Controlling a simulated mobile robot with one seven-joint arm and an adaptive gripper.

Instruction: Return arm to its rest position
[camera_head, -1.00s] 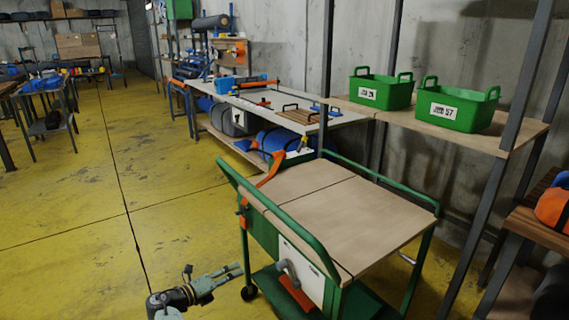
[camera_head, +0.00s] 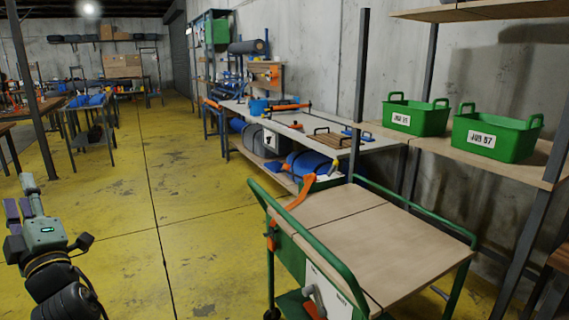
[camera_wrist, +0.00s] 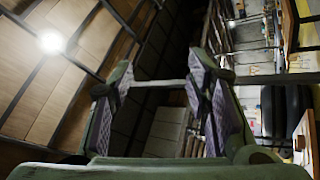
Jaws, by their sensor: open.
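My arm shows at the lower left of the head view, with my gripper (camera_head: 23,207) at its end pointing up over the yellow floor. The gripper stands well to the left of the green cart (camera_head: 318,232) and touches nothing that I can see. In the wrist view my gripper (camera_wrist: 162,85) has its two fingers apart, with purple pads and nothing between them. The wrist camera looks up at the ceiling (camera_wrist: 62,85) and a bright lamp (camera_wrist: 50,42).
The cart's wooden top (camera_head: 390,245) is bare. Behind it, a long workbench (camera_head: 345,145) runs along the wall. Two green bins (camera_head: 418,118) (camera_head: 495,137) stand on a shelf at the right. Open yellow floor (camera_head: 130,250) lies between my arm and the cart.

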